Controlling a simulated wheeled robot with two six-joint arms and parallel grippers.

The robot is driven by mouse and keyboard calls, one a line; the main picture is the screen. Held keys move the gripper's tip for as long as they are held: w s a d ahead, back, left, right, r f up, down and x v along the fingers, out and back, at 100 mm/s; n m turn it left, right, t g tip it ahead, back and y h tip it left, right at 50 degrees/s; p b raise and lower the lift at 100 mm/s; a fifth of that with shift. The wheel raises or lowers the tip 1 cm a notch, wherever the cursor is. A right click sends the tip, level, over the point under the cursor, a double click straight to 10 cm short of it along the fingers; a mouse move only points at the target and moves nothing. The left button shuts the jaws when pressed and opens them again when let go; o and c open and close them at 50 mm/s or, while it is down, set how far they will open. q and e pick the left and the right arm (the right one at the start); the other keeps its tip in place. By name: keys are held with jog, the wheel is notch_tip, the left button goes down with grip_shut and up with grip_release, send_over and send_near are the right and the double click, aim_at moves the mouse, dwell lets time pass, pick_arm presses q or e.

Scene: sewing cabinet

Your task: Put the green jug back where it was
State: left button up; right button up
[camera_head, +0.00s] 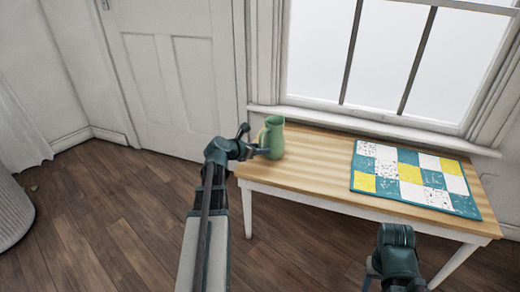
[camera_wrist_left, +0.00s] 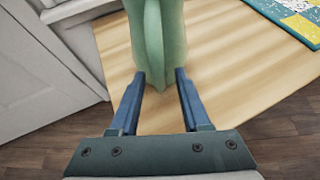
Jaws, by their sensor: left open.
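The green jug (camera_head: 272,139) stands upright on the left end of the wooden table (camera_head: 320,160), close to its edge. My left gripper (camera_head: 256,142) is at the jug's left side. In the left wrist view the jug (camera_wrist_left: 158,45) rises just ahead of my left gripper (camera_wrist_left: 160,77). The two fingers are spread, and the jug's handle side faces them. I cannot tell whether the fingertips touch the jug. My right arm (camera_head: 397,255) shows at the lower right, in front of the table, but its fingers cannot be made out.
A teal, white and yellow patchwork mat (camera_head: 412,181) lies on the right part of the table. The wood between jug and mat is bare. A window (camera_head: 400,50) is behind the table, a white door (camera_head: 170,70) to the left. The wooden floor (camera_head: 100,220) at left is mostly clear.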

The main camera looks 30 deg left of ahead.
pick_arm(q)
jog(key=p+v, duration=0.5)
jog(key=v, duration=0.7)
jog(key=d+f+m+g+h, duration=0.1)
jog(key=d+f+m+g, duration=0.25)
jog(key=d+m, duration=0.7)
jog(key=d+f+m+g+h, duration=0.3)
jog(key=d+m, duration=0.4)
jog(key=d, duration=0.7)
jog(key=s+d+f+m+g+y, duration=0.2)
jog(key=s+d+m+y, duration=0.1)
jog(key=s+d+m, duration=0.3)
jog(key=s+d+f+m+g+y, duration=0.2)
jog(key=s+d+m, duration=0.4)
jog(key=d+m, duration=0.4)
jog(key=m+g+y, duration=0.1)
jog(key=m+y, duration=0.1)
jog(key=m, duration=0.3)
jog(key=shift+f+g, duration=0.35)
jog(key=shift+p, duration=0.3)
